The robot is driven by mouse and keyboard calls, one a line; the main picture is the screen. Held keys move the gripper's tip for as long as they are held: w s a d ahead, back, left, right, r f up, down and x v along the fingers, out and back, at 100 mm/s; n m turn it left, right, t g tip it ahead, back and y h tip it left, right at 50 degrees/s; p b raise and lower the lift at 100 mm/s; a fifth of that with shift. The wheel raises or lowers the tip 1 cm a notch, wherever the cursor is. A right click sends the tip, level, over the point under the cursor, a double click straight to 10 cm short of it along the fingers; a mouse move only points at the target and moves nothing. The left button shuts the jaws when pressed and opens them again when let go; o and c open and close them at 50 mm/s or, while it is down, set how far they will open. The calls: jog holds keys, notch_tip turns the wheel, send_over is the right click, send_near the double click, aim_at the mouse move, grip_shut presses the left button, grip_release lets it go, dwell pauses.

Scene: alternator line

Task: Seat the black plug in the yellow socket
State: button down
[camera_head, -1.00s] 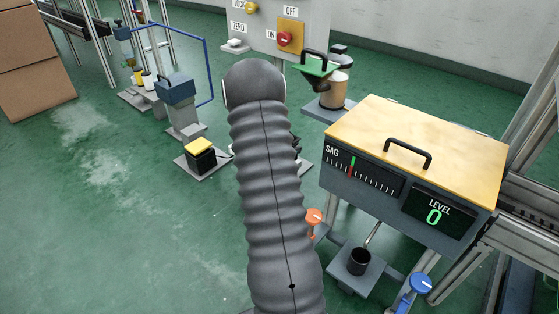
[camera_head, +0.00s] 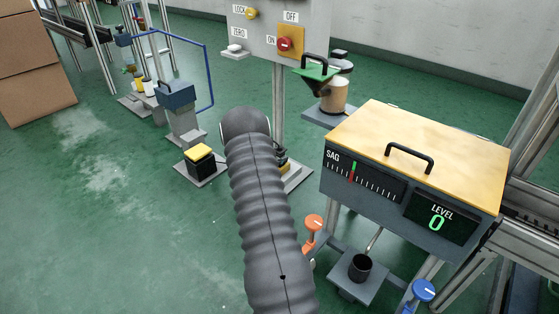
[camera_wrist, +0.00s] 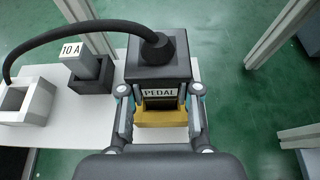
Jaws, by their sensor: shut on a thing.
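In the wrist view, the black plug (camera_wrist: 158,65) has a thick black cable from its top curving away to the left. My gripper (camera_wrist: 160,98) is shut on the plug, with one finger on each side. The yellow socket (camera_wrist: 162,118) shows between the fingers, just below the plug in the picture. A white "PEDAL" label (camera_wrist: 159,92) sits between the plug's dark top and the yellow. I cannot tell how deep the plug is in the socket. In the head view, my arm hides the gripper; a little yellow (camera_head: 284,167) shows beside it at the post's foot.
A grey block marked "10 A" (camera_wrist: 83,67) stands in a dark holder on the white plate. A hollow light-grey box (camera_wrist: 27,102) is at its left. In the head view, a switch panel (camera_head: 275,30) is behind and a yellow-topped bench box (camera_head: 420,150) is at right.

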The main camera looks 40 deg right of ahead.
jog(key=shift+f, duration=0.25)
jog(key=shift+f, duration=0.1)
jog(key=shift+f, duration=0.1)
jog(key=c, duration=0.8)
grip_release()
